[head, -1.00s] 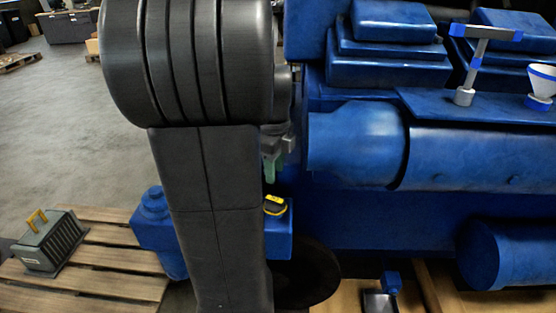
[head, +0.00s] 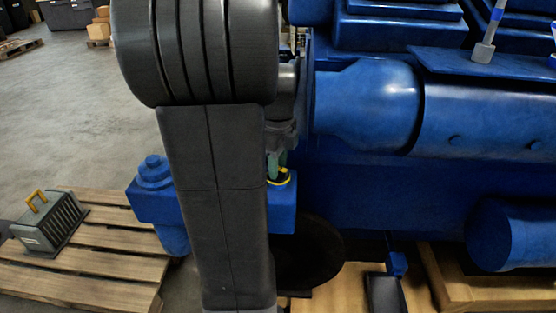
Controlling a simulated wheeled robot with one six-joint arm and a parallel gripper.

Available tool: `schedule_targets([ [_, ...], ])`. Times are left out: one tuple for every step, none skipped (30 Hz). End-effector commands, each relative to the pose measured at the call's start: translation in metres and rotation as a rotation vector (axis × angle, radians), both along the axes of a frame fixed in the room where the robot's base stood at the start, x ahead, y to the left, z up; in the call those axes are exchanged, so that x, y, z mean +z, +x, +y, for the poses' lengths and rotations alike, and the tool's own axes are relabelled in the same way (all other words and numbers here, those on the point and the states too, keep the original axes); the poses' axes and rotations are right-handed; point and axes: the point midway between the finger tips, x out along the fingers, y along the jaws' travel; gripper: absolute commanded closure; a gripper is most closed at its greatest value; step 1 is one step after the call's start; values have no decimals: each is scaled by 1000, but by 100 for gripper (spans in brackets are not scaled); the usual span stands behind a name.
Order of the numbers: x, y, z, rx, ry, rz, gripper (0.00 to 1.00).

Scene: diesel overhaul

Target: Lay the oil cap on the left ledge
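The oil cap (head: 285,181), yellow and black, is at the top of a blue block (head: 284,212) on the engine's left side, just right of my arm link. My gripper (head: 277,163) has green fingertips and points down at the cap. The fingertips overlap the cap's upper part in the picture. My dark arm link hides part of the block and some of the area around the gripper. I cannot tell whether the fingers are closed on the cap, or whether it rests on the block or is just above it. No separate ledge can be told with certainty.
The blue engine (head: 365,105) fills the right side. A wooden pallet (head: 85,262) with a grey box with a yellow handle (head: 50,222) lies at lower left. A dark round disc (head: 308,250) is below the block. Open floor lies at upper left.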

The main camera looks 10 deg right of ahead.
Motion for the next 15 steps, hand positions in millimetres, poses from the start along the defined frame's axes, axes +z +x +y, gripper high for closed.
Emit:
schedule_targets([
  [0,0,0,0,0,0,64],
  [0,0,0,0,0,0,64],
  [0,0,0,0,0,0,64],
  [0,0,0,0,0,0,64],
  [0,0,0,0,0,0,64],
  [0,0,0,0,0,0,66],
  [0,0,0,0,0,0,72],
  [0,0,0,0,0,0,77],
  [0,0,0,0,0,0,85],
  [0,0,0,0,0,0,91],
  [0,0,0,0,0,0,97],
  [0,0,0,0,0,0,100],
  [0,0,0,0,0,0,100],
  [0,0,0,0,0,0,100],
  [0,0,0,0,0,0,100],
])
